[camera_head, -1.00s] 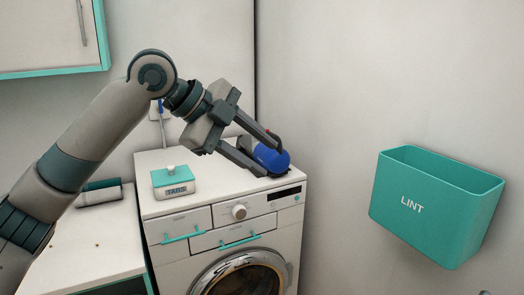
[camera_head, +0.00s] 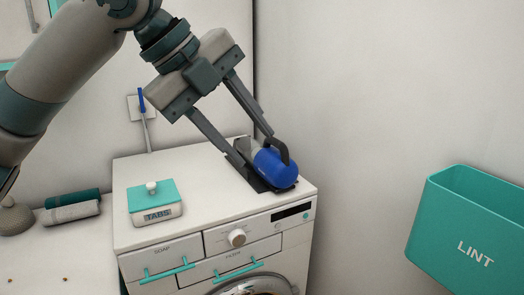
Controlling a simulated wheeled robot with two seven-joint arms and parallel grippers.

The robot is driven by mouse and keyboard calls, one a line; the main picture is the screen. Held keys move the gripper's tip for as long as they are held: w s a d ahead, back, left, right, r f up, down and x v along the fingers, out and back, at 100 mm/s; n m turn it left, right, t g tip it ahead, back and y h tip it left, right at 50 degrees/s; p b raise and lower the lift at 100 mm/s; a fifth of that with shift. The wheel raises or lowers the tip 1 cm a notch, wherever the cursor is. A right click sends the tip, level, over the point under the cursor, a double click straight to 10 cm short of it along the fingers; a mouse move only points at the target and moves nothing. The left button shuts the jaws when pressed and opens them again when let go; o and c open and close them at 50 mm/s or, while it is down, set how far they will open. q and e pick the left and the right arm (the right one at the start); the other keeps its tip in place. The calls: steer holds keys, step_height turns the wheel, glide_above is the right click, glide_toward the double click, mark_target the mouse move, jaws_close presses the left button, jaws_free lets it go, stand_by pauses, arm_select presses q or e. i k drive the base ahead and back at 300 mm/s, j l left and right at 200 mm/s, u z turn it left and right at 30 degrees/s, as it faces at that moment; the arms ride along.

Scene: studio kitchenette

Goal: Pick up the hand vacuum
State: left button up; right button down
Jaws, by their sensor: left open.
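The hand vacuum (camera_head: 276,168) has a blue rounded body and a dark handle on top. My left gripper (camera_head: 256,150) is open and reaches down from the upper left, one finger on each side of the vacuum's rear part and handle. The picture does not show clearly whether the fingers touch it. My right gripper is not in view.
A box marked TABS (camera_head: 155,205) with a teal lid stands on the washing machine (camera_head: 205,222). A teal LINT bin (camera_head: 465,225) hangs on the right wall. Rolled towels (camera_head: 73,205) lie on the left counter.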

mark_target(275, 168)
steer(key=i, duration=1.15)
